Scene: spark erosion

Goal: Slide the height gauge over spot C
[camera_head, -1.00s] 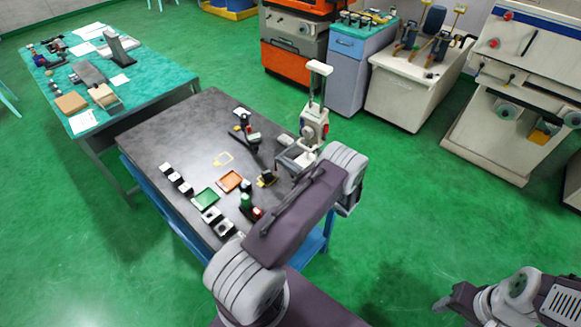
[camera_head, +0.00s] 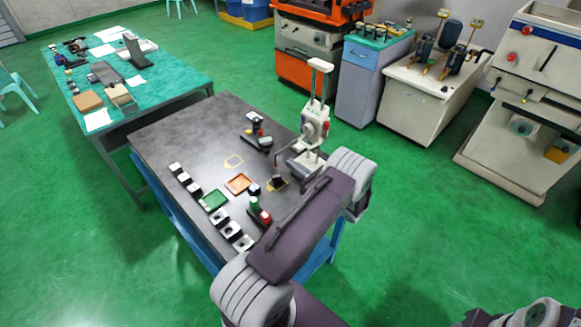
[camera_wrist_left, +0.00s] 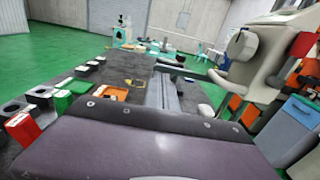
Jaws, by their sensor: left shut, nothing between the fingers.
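The height gauge (camera_head: 317,118) looks like the pale upright device with a round dial and T-shaped top, at the right side of the dark table. Its head (camera_wrist_left: 243,48) is close on the right in the left wrist view, with a thin arm reaching left. My left gripper (camera_wrist_left: 165,90) is shut and empty, low beside the gauge; I cannot tell whether it touches. In the head view my own arm partly hides it. No letter is readable, so I cannot tell which is spot C.
An orange tray (camera_head: 239,184), a green tray (camera_head: 214,200) and several black-and-white blocks stand left of the gauge. Green and red pieces (camera_head: 264,216) are near my arm. A dark stand (camera_head: 257,138) is behind.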

